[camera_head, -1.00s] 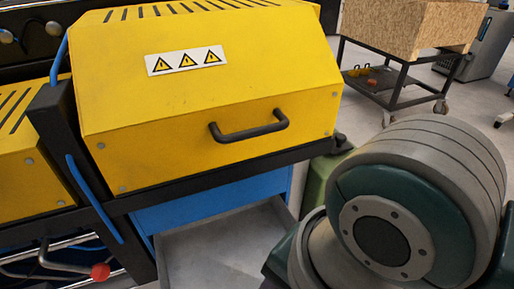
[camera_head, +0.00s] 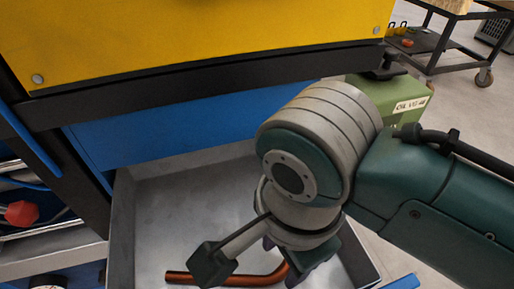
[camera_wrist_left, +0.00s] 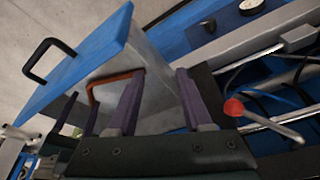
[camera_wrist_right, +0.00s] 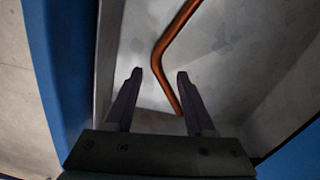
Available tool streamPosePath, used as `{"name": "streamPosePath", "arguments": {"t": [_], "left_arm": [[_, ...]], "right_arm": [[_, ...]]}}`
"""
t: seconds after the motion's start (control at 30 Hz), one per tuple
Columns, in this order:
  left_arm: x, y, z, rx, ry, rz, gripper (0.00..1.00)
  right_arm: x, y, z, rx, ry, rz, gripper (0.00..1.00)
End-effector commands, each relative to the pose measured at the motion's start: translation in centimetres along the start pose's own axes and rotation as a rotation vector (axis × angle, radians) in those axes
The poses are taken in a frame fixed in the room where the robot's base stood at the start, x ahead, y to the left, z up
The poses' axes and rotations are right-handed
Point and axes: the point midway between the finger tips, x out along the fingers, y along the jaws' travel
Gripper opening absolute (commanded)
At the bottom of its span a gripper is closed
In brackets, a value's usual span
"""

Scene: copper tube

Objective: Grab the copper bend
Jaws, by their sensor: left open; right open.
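The copper bend (camera_head: 228,279) lies in an open grey metal drawer (camera_head: 170,195) under the yellow machine. It is a bent, shiny brown tube, partly hidden in the head view by my right gripper and wrist. In the right wrist view the bend (camera_wrist_right: 160,52) shows its corner, and one leg runs down between the fingers of my right gripper (camera_wrist_right: 157,75). That gripper is open and empty above the drawer. In the left wrist view the bend (camera_wrist_left: 92,92) appears beyond the fingers of my left gripper (camera_wrist_left: 157,82), which is open and empty outside the drawer.
The yellow machine (camera_head: 190,35) stands above the blue panel (camera_head: 180,125) over the drawer. The drawer has upright walls and a blue front with a black handle (camera_wrist_left: 42,58). A red-knobbed lever (camera_head: 22,214) is at left. A green box (camera_head: 395,98) stands behind my right arm.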

Motion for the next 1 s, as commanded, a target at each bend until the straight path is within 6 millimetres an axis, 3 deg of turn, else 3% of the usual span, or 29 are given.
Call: {"name": "streamPosePath", "arguments": {"t": [0.03,0.2,0.47,1.0], "left_arm": [[1.1,0.1,0.3,-0.002,0.0,0.001,0.5],[2.1,0.1,0.7,-0.002,0.0,0.002,0.5],[2.0,0.1,0.6,-0.002,0.0,0.002,0.5],[2.0,-0.1,0.7,0.008,-0.001,-0.006,0.5]], "right_arm": [[1.5,0.1,0.0,0.0,0.002,0.002,0.55],[3.5,0.1,0.1,0.0,0.002,0.001,0.55],[3.6,0.1,0.2,0.0,0.0,-0.001,0.55],[3.6,0.1,0.2,0.0,0.0,0.0,0.0]]}}
